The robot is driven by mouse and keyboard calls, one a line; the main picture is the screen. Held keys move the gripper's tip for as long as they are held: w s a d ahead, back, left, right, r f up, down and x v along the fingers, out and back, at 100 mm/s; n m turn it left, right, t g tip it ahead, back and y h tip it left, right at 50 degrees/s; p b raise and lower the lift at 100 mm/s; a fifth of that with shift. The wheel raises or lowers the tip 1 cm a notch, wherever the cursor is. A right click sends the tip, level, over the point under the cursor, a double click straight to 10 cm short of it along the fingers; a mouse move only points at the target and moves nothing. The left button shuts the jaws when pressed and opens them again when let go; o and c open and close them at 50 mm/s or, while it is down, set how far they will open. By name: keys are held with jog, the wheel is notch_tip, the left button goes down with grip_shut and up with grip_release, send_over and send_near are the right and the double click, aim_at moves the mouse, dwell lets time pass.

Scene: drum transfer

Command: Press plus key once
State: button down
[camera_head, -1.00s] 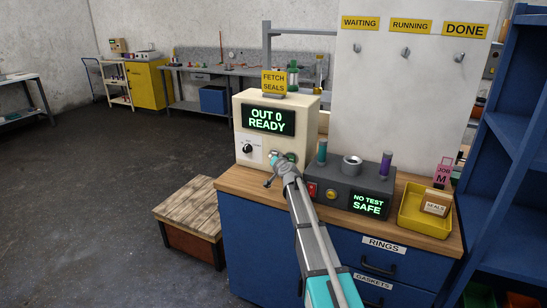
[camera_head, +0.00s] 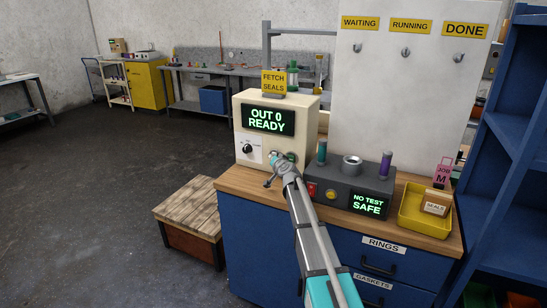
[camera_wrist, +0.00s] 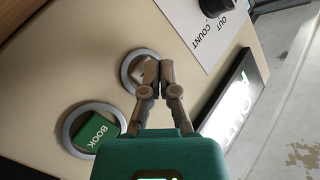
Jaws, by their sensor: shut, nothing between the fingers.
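The cream machine (camera_head: 309,113) on the bench shows "OUT 0 READY" on its display (camera_head: 268,121). My gripper (camera_head: 276,158) is at its front panel, fingers shut and empty. In the wrist view the shut fingertips (camera_wrist: 153,74) lie over a round grey-ringed key (camera_wrist: 127,70) and hide most of its face. I see no plus mark on it, and cannot tell whether the tips touch it. A second ringed key, green and marked BOOK (camera_wrist: 97,132), sits beside it. A black dial (camera_head: 247,148) is left of the keys in the head view.
A dark tester (camera_head: 338,183) reading "NO TEST SAFE" stands right of the machine, with a teal post (camera_head: 321,152) near my wrist. A yellow tray (camera_head: 412,214) with a seals box is farther right. A wooden step (camera_head: 188,212) stands left of the bench.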

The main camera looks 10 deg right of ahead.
jog(key=shift+w+d, duration=0.3)
dwell(0.5)
jog(key=shift+s+a, duration=0.1)
jog(key=shift+s, duration=0.05)
jog(key=shift+s+a, duration=0.15)
jog(key=shift+s, duration=0.05)
dwell(0.5)
jog(key=s+a, duration=0.3)
jog(key=s, duration=0.2)
jog(key=shift+a, duration=0.3)
dwell(0.9)
